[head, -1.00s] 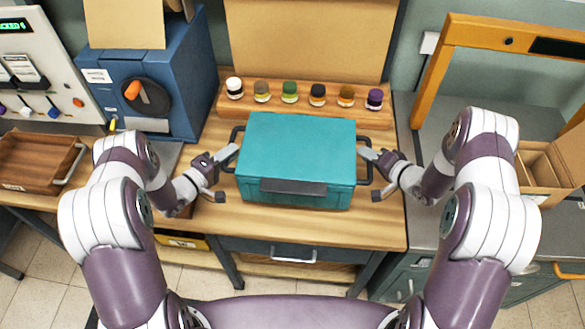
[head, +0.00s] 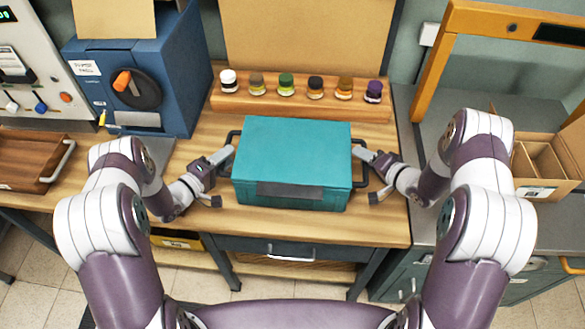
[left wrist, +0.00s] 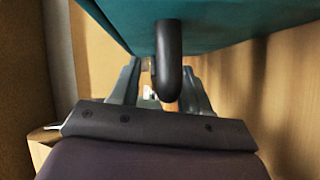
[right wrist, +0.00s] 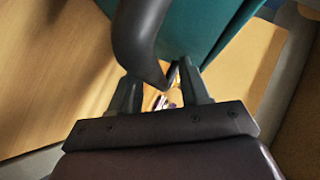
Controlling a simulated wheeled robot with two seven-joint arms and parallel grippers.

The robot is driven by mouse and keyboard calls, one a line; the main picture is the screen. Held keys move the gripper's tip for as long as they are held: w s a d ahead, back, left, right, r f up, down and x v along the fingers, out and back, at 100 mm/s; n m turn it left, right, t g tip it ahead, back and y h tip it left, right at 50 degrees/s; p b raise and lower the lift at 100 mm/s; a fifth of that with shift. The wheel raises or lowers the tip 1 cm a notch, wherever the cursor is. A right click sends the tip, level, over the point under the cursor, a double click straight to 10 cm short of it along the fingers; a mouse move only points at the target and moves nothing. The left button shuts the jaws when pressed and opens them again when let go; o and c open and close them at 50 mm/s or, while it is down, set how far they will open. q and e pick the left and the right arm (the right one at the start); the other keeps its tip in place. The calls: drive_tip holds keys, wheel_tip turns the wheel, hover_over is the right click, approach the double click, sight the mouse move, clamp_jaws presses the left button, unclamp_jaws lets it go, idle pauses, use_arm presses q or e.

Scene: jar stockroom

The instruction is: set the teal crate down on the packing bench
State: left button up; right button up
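The teal crate (head: 298,152), lid closed, is level over the middle of the packing bench (head: 330,225). I cannot tell whether a small gap is left under it. My left gripper (head: 226,155) is at the crate's left black handle, which runs between its fingers in the left wrist view (left wrist: 168,65). My right gripper (head: 362,154) is at the right black handle, which passes between its fingers in the right wrist view (right wrist: 140,40). Both appear shut on the handles; the exact contact is partly hidden.
A wooden rack (head: 300,106) with several small jars stands close behind the crate. A blue machine (head: 140,70) is at the back left, a wooden tray (head: 30,160) at far left. An orange frame (head: 435,60) and cardboard box (head: 545,190) are right. Bench in front is clear.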

drive_tip(key=shift+s+d, duration=0.1)
drive_tip(key=shift+s, duration=0.05)
use_arm(q)
drive_tip(key=v, duration=0.8)
use_arm(e)
drive_tip(key=v, duration=1.1)
drive_tip(key=shift+s+r, duration=0.25)
drive_tip(key=shift+d, duration=0.15)
